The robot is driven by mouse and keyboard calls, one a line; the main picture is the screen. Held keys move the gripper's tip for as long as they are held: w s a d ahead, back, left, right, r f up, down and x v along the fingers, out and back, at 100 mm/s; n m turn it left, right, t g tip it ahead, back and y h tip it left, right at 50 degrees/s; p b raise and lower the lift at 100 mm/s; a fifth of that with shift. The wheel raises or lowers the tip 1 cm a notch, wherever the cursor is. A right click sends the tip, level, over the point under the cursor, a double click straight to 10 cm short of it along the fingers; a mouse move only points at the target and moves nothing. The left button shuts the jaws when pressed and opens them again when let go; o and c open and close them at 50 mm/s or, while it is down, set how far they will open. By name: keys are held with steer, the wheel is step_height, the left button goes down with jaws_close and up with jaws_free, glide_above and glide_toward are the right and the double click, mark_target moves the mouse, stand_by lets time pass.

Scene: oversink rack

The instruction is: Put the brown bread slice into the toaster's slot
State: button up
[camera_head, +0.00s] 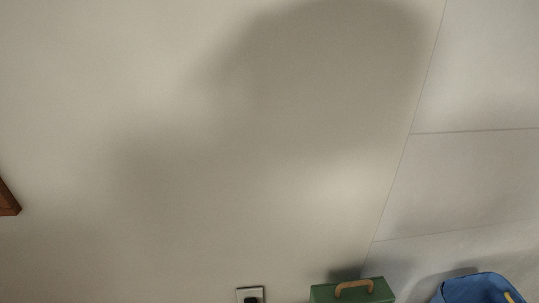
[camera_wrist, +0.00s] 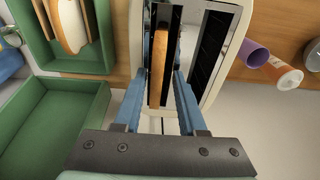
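In the wrist view the brown bread slice (camera_wrist: 157,72) shows edge-on as a narrow upright strip between the blue fingers of my gripper (camera_wrist: 168,72). It lines up with the left slot of the cream toaster (camera_wrist: 238,12). The slice's far part lies over or in that slot; how deep it sits I cannot tell. My fingers flank the slice, with a gap seeming to show on its right side, so they look open around it. The right slot (camera_wrist: 212,45) is dark and looks empty.
Left of the toaster are a green tray (camera_wrist: 45,125) and a green rack (camera_wrist: 100,62) holding a pale rounded item. A purple cup (camera_wrist: 254,52) and a white-orange cup (camera_wrist: 283,74) lie at right. The head view shows wall, a green box (camera_head: 350,293) and a blue container (camera_head: 478,290).

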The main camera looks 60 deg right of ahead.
step_height(320, 180, up, 12)
steer(key=a+b, duration=0.1)
steer(key=shift+s, duration=0.45)
steer(key=shift+r, duration=0.15)
